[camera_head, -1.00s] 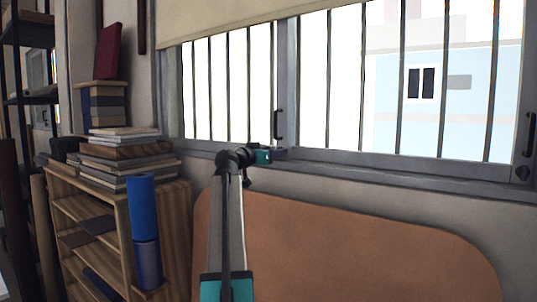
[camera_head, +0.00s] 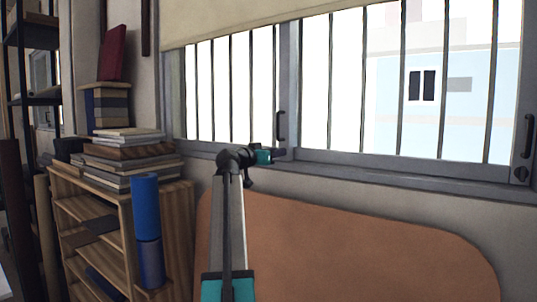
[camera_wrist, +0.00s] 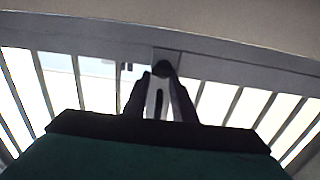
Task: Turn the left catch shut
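The left catch shows as a dark rounded piece (camera_wrist: 162,68) on the grey window frame, at the fingertips in the wrist view, which appears upside down. In the head view it is hidden behind my gripper (camera_head: 277,155), at the foot of the window's middle upright. My gripper also shows in the wrist view (camera_wrist: 159,80), its two dark fingers apart, one on each side of the catch. Whether they touch it I cannot tell. The way the catch is turned is unclear.
A dark pull handle (camera_head: 281,128) stands just above my gripper. The right catch (camera_head: 521,173) sits at the far right of the window. A brown rounded panel (camera_head: 350,245) lies below the sill. A wooden shelf (camera_head: 180,235) with books stands at left.

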